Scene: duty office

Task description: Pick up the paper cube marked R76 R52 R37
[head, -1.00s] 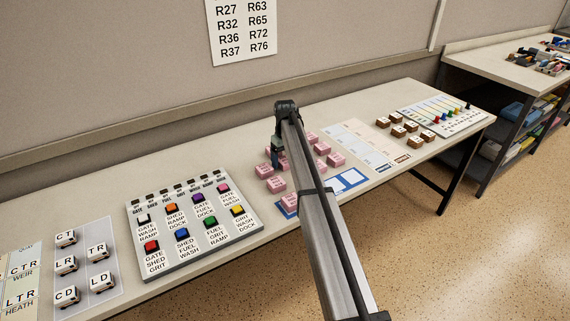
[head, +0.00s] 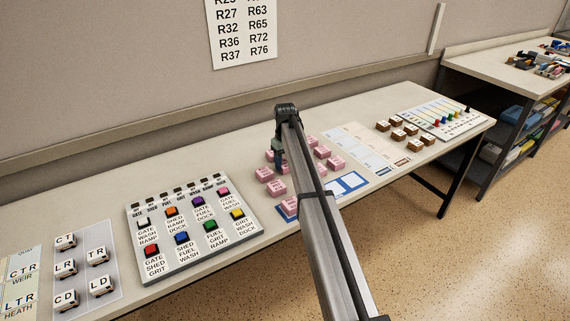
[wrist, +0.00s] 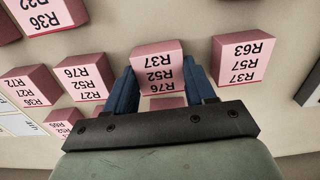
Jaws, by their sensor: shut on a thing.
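The pink paper cube marked R76 R52 R37 (wrist: 157,72) is between the two blue fingers of my gripper (wrist: 162,66) in the wrist view. The gripper is shut on it, with a finger at each side, and its label appears upside down there. In the head view my gripper (head: 278,156) is over the group of pink cubes, and my arm hides part of the group. I cannot tell there which cube it holds, nor whether that cube is clear of the table.
A cube marked R76 R52 R27 (wrist: 82,76) is close on the left and one marked R63 R57 R37 (wrist: 242,58) close on the right. A blue-and-white card (head: 348,183) lies right of my arm. A button board (head: 192,228) is to the left.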

